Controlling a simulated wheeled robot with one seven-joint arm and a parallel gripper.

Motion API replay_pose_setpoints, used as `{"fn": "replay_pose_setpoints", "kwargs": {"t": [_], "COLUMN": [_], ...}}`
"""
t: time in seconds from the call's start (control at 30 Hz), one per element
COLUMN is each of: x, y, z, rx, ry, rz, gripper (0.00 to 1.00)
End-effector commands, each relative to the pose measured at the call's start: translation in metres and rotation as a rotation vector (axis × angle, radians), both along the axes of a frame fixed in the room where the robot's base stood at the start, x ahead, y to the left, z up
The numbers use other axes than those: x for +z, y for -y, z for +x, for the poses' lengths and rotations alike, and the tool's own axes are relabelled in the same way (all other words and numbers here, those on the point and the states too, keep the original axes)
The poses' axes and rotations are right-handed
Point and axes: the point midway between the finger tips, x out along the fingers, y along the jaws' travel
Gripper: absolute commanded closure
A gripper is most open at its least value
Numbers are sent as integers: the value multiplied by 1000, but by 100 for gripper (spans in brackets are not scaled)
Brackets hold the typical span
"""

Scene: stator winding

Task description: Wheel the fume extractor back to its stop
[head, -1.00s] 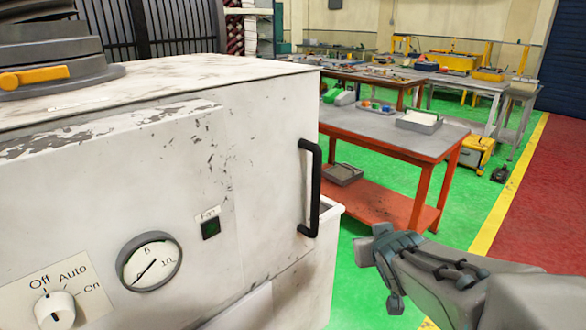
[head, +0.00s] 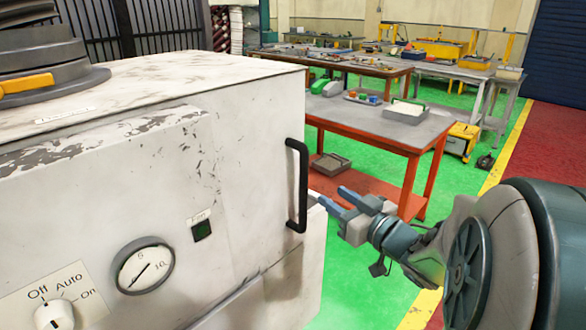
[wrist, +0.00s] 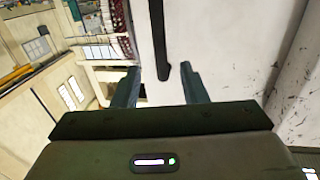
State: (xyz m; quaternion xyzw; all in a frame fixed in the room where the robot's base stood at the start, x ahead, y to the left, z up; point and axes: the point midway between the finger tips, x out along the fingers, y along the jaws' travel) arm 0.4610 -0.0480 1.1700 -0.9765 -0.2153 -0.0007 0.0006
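The fume extractor (head: 150,170) is a worn white cabinet filling the left of the head view, with a gauge, a knob and a black vertical handle (head: 297,186) at its front right edge. My gripper (head: 332,199) is open, with its two blue-grey fingers pointing left at the handle's lower part from a short way to the right. In the wrist view the black handle (wrist: 158,45) ends in the gap between the two fingertips (wrist: 160,70). The handle looks apart from both fingers. No stop can be made out.
An orange-framed workbench (head: 380,122) with trays stands behind my gripper. More benches (head: 440,68) stand further back. Green floor (head: 345,290) is open to the right of the cabinet, up to a yellow line (head: 505,150) and red floor.

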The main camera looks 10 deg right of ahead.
Motion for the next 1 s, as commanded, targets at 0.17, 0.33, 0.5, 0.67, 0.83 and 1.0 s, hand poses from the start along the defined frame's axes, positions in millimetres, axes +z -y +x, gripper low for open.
{"fn": "replay_pose_setpoints", "kwargs": {"t": [0.17,0.33,0.5,0.67,0.83,1.0], "x": [1,1,1,0,0,0], "y": [-17,-32,-43,-48,-50,-50], "z": [35,68,92,104,108,108], "rx": [4,2,1,-1,-2,-2], "ry": [-4,-3,-2,-1,-1,0], "rz": [1,0,-1,-2,-2,-1], "gripper": [61,61,61,61,61,61]}}
